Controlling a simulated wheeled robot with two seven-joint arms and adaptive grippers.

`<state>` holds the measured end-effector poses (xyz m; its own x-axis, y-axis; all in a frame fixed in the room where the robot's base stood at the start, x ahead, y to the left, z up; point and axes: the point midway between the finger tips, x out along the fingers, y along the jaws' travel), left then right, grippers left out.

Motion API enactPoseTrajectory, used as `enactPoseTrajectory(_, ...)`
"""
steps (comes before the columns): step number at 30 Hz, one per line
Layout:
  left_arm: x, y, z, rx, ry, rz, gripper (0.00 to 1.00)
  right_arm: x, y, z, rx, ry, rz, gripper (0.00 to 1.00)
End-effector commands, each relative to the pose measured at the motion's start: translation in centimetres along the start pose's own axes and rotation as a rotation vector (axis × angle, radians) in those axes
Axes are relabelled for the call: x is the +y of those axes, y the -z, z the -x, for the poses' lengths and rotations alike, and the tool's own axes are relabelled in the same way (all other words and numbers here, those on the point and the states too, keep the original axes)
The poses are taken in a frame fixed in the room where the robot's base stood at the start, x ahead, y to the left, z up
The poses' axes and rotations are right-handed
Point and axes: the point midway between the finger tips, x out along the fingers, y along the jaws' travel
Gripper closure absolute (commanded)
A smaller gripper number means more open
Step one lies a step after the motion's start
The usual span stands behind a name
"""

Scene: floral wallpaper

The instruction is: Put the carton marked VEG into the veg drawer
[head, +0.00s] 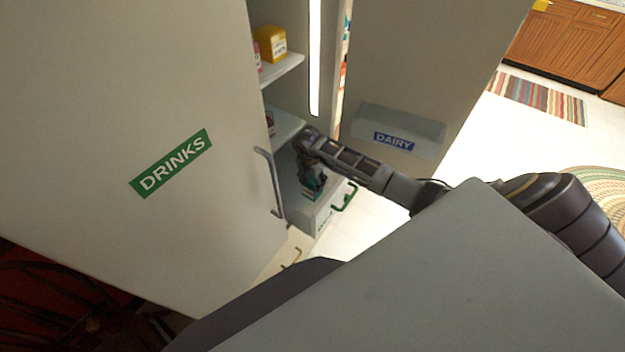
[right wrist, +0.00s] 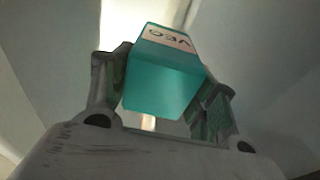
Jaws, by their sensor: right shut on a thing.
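My right gripper (head: 314,172) reaches down between the open fridge doors and is shut on the teal carton. In the right wrist view the carton (right wrist: 163,86) sits between both fingers, its pale VEG label facing the camera upside down. In the head view the carton shows only as a small dark teal patch below the wrist. It is over or within the pulled-out lower drawer (head: 307,219), which has a green handle; its small green label is too small to read. I cannot tell whether the carton touches the drawer floor. My left gripper is not in view.
The left door (head: 110,110), marked DRINKS, stands open close to the drawer, with a grey handle (head: 268,180). The right door holds a DAIRY bin (head: 400,130) beside my right arm. Shelves (head: 283,68) above hold a yellow carton (head: 271,44). Another handle shows below the drawer.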

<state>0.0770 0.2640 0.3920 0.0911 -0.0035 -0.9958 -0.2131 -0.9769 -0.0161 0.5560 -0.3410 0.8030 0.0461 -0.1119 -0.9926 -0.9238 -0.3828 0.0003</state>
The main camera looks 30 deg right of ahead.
Motion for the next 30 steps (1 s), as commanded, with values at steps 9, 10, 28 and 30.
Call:
enactPoseTrajectory(9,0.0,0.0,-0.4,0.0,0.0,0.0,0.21,-0.1,0.0,-0.4,0.001,0.001,0.0,0.76)
enactPoseTrajectory(10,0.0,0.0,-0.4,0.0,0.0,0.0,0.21,-0.1,0.0,-0.4,0.001,0.001,0.0,0.76)
enactPoseTrajectory(28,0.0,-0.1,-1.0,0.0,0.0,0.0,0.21,-0.1,-0.1,-1.1,0.001,0.002,-0.001,0.76)
enactPoseTrajectory(30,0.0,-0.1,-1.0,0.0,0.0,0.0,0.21,-0.1,-0.1,-1.1,0.001,0.002,-0.001,0.35)
